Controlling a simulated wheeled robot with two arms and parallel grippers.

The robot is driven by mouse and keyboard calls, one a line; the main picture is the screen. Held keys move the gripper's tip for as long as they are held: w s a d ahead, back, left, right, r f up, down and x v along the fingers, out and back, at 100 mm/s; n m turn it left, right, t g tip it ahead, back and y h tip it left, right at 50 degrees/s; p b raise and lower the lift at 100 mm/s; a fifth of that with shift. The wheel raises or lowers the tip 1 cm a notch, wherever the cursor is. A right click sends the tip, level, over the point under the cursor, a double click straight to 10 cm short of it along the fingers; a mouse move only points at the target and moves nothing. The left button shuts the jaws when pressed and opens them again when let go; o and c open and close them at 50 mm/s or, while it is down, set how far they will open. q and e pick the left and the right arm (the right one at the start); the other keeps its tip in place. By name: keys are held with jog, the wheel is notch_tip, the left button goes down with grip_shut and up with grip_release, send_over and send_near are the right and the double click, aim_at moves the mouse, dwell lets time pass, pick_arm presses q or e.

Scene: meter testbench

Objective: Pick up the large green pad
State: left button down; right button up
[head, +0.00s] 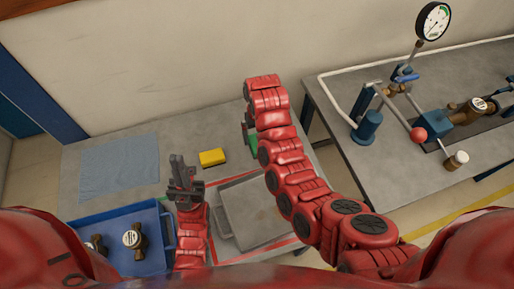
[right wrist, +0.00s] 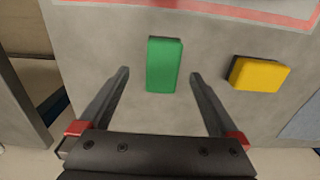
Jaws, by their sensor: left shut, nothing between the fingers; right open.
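The large green pad (right wrist: 164,65) lies flat on the grey table. In the right wrist view it sits between and just beyond the tips of my right gripper (right wrist: 160,75), which is open and empty, one finger on each side. My left gripper (head: 179,163) is shut and empty, pointing up over the table left of the tray.
A yellow pad (head: 212,157) lies near the green one. A grey tray (head: 225,218), blue cloth (head: 120,166) and blue bin (head: 161,250) holding brass meters share the table. A second bench (head: 345,150) with a gauge and piping stands right, across a gap.

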aim_at(257, 143)
jog(key=shift+f+p, duration=0.6)
jog(key=shift+w+a+f+p, duration=0.15)
jog(key=shift+a+f+p, duration=0.05)
jog(key=shift+f+p, duration=0.5)
jog(key=shift+a+f+p, duration=0.1)
jog(key=shift+f+p, duration=0.2)
jog(key=shift+f, duration=1.2)
grip_shut()
jog(key=shift+w+r, duration=0.1)
